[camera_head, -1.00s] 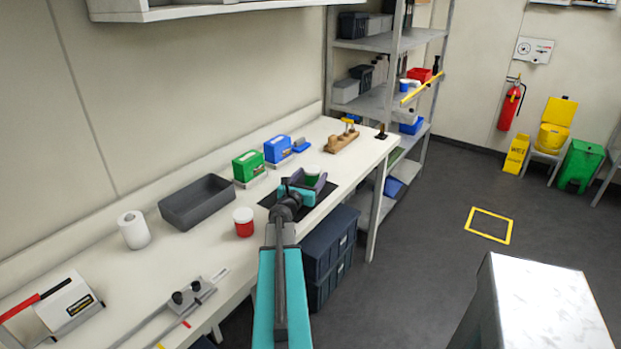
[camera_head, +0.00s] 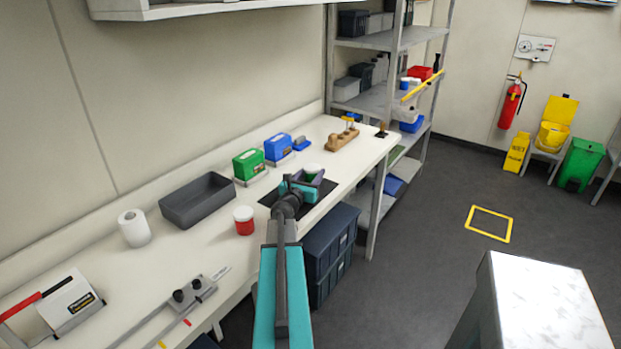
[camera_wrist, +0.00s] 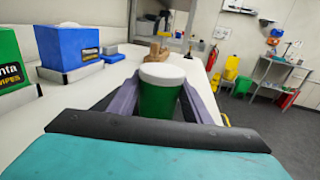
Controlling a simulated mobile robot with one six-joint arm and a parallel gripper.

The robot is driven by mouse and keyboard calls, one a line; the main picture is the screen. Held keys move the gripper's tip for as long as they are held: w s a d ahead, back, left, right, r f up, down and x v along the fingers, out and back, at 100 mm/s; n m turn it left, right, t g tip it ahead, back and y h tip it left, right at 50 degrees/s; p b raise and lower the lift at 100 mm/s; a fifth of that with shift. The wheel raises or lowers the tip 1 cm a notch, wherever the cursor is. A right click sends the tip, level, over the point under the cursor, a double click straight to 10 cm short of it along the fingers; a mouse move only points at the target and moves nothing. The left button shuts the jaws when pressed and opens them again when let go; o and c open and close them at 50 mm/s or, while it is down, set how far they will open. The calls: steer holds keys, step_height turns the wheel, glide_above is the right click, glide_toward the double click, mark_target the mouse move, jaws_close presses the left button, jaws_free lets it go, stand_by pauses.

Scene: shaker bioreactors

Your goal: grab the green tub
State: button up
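The green tub (camera_wrist: 161,98) has a white lid and stands upright on the bench in the wrist view. Its lid also shows in the head view (camera_head: 313,169), just beyond my gripper (camera_head: 307,183). In the wrist view the two purple-grey fingers of my gripper (camera_wrist: 162,90) reach along the left and right sides of the tub. The fingers look open around it, and I see no clear grip. The gripper's dark front edge hides the tub's base.
A red tub (camera_head: 244,221) with a white lid stands left of my gripper. Green (camera_head: 248,164) and blue (camera_head: 277,148) wipes boxes stand behind, beside a grey tray (camera_head: 197,201). A wooden rack (camera_head: 342,139) is farther along the bench.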

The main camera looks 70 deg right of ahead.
mark_target(312, 167)
steer(key=shift+r, duration=0.15)
steer(key=shift+c, duration=0.3)
step_height(312, 167, up, 18)
steer(key=shift+p, duration=0.35)
stand_by(0.3)
stand_by(0.5)
